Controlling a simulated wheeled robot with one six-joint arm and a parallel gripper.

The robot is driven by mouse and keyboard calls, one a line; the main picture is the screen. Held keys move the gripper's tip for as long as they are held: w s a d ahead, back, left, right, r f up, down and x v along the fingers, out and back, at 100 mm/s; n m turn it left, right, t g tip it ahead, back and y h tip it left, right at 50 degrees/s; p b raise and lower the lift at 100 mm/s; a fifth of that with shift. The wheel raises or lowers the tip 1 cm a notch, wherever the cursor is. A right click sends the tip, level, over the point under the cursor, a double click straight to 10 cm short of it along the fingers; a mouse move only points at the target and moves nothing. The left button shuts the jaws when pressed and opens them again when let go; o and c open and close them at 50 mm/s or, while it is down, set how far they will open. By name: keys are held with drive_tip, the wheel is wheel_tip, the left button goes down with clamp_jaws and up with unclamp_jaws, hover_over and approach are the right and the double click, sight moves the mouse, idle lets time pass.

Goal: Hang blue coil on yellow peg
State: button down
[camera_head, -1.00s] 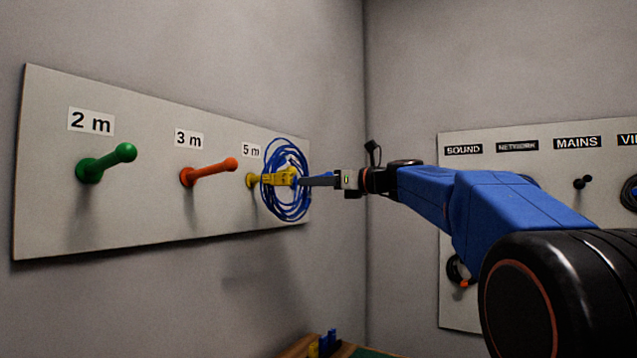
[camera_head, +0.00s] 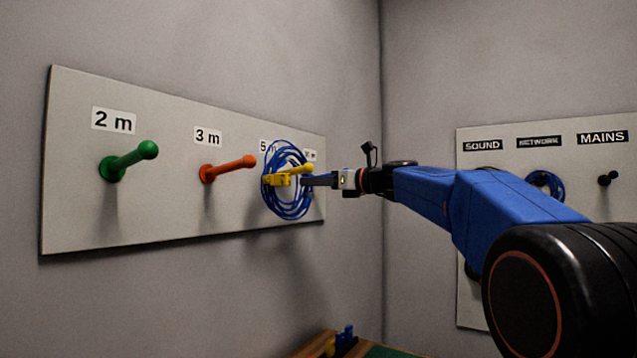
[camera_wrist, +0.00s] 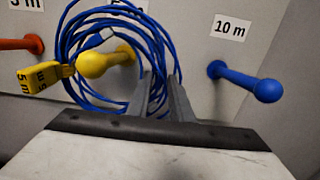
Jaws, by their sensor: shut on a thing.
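The blue coil (camera_head: 272,204) hangs upright in my gripper (camera_head: 309,180) at the yellow peg (camera_head: 304,169) on the wall board. In the wrist view, the peg's round knob (camera_wrist: 93,65) stands in front of the coil (camera_wrist: 70,38), and its shaft appears to pass through the ring. A yellow tag (camera_head: 277,180) marked 5 m sits on the coil's left side, and it shows beside the knob in the wrist view (camera_wrist: 38,80). My gripper's fingers (camera_wrist: 163,92) are shut on the coil's lower right strands. The coil partly covers the peg's 5 m label.
A blue peg (camera_wrist: 245,80) under a 10 m label stands right of my fingers. Orange (camera_head: 228,168) and green (camera_head: 128,161) pegs stick out to the left. A second board (camera_head: 540,200) with cables is on the right wall. A bench (camera_head: 345,346) edge shows below.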

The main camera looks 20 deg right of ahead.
sight(310, 193)
drive_tip(key=shift+f+x, duration=0.15)
drive_tip(key=shift+x, duration=0.7)
drive_tip(key=shift+f+x, duration=0.1)
drive_tip(key=shift+x, duration=0.75)
drive_tip(key=shift+a+f, duration=0.1)
drive_tip(key=shift+f, duration=1.3)
